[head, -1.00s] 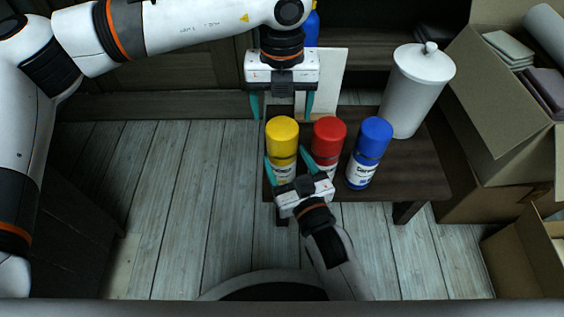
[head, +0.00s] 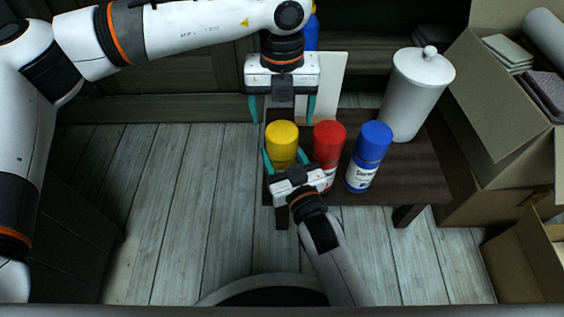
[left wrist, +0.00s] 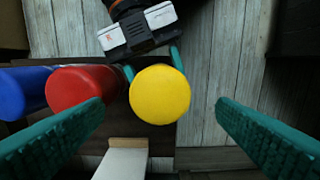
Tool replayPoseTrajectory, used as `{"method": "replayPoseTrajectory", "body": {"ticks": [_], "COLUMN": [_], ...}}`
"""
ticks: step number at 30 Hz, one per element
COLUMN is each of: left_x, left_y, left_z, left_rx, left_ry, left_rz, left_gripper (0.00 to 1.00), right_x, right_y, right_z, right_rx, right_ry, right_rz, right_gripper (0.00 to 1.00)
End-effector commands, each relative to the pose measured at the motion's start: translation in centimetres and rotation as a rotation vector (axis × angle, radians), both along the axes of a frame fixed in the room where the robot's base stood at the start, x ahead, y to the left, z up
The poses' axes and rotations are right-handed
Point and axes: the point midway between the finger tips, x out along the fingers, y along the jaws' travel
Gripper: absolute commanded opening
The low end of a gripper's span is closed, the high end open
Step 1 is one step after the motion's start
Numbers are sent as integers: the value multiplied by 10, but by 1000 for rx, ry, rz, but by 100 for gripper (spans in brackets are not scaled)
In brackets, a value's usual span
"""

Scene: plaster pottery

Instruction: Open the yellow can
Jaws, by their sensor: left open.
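The yellow can (head: 282,137) stands upright at the left end of a row of cans on a dark low table. Its round yellow cap (left wrist: 160,94) shows from above in the left wrist view. My left gripper (head: 281,112) is open and points down, behind and above the yellow can; its teal fingers are apart and empty. My right gripper (head: 285,162) comes from the front, low at the can, with a finger on each side of the can body. I cannot tell whether these fingers touch it. Its body hides the can's lower part.
A red can (head: 329,142) stands close to the right of the yellow one, then a blue can (head: 370,155). A white lidded jar (head: 417,92) stands behind on the table (head: 415,185). Cardboard boxes (head: 505,130) are at the right. The plank floor at the left is clear.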

Motion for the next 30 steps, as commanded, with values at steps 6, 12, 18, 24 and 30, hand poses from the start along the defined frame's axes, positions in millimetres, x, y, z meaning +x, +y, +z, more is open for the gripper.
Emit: {"method": "replayPoseTrajectory", "body": {"ticks": [6,12,18,24,30], "left_x": [0,0,0,0,0], "left_y": [-1,-1,0,0,1], "left_z": [9,26,38,37,9], "left_rx": [-1,-1,0,0,0], "left_ry": [-1,-1,0,1,4], "left_rz": [-153,-472,-719,-806,-807], "left_gripper": [80,80,80,80,80], "right_x": [0,0,0,0,0], "right_y": [0,0,0,0,0], "right_z": [0,0,0,0,0], "right_rx": [-1,-1,-1,-1,-1], "right_ry": [1,1,1,1,1], "right_rz": [0,0,0,0,0], "right_gripper": [16,16,16,16,16]}}
